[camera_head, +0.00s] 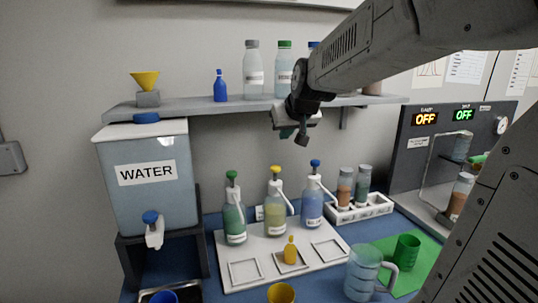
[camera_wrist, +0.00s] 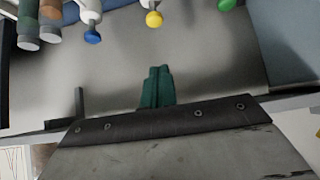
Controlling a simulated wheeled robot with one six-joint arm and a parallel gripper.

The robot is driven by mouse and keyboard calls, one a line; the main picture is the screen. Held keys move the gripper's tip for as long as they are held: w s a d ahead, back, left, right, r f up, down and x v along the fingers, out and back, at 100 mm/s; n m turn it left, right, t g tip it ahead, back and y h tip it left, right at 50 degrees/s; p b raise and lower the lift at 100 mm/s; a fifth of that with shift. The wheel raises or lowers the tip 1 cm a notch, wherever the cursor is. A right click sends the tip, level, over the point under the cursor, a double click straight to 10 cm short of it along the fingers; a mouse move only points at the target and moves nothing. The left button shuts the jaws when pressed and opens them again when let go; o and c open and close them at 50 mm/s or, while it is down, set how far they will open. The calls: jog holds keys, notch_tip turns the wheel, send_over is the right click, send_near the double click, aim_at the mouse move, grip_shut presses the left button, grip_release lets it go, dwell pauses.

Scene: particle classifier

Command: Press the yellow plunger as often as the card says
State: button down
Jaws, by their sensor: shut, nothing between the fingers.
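The yellow plunger (camera_head: 275,171) tops the middle pump bottle (camera_head: 276,215), which holds yellowish liquid and stands on a white tray (camera_head: 237,252). The plunger also shows in the wrist view (camera_wrist: 154,19). A green plunger (camera_head: 232,175) and a blue plunger (camera_head: 315,164) top the bottles on either side. My gripper (camera_head: 288,132) is above the bottles, near the shelf, apart from the yellow plunger. Its teal fingers (camera_wrist: 157,78) are shut and empty. A small pale card (camera_head: 259,213) seems to stand beside the yellow bottle, partly hidden; its text is unreadable.
A shelf (camera_head: 190,107) with bottles runs behind my gripper. A WATER tank (camera_head: 147,183) stands left. A white rack (camera_head: 362,208) holds tubes at right. A small yellow bottle (camera_head: 290,251), a clear jug (camera_head: 362,276) and a yellow cup (camera_head: 281,293) are in front.

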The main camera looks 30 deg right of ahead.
jog(key=shift+d+r, duration=0.1)
jog(key=shift+r, duration=0.05)
send_over(277, 169)
notch_tip(277, 169, down, 8)
jog(key=shift+w+d+r, duration=0.1)
jog(key=shift+w+r, duration=0.05)
jog(key=shift+r, duration=0.05)
notch_tip(277, 169, down, 2)
jog(key=shift+f, duration=0.7)
